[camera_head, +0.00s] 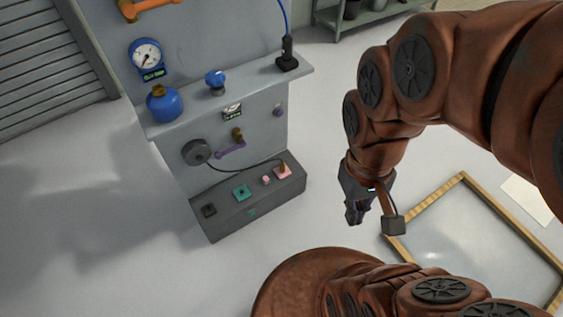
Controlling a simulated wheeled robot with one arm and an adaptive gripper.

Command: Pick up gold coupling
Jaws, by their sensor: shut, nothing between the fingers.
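A small gold-brown piece (237,134) sits on the front of the grey panel, just above a purple bar. Another small brownish piece (284,167) stands on the pink plate on the low box, where a black cable ends. I cannot tell which of these is the gold coupling. My gripper (354,216) hangs to the right of the grey unit, pointing down, well apart from both pieces. Its dark fingers are shut and hold nothing.
The grey unit's shelf (255,89) carries a blue flask (164,104), a blue knob (216,80) and a black connector (287,55). The low box (222,214) juts out in front. A wood-framed panel (480,250) lies at right. Floor at left is clear.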

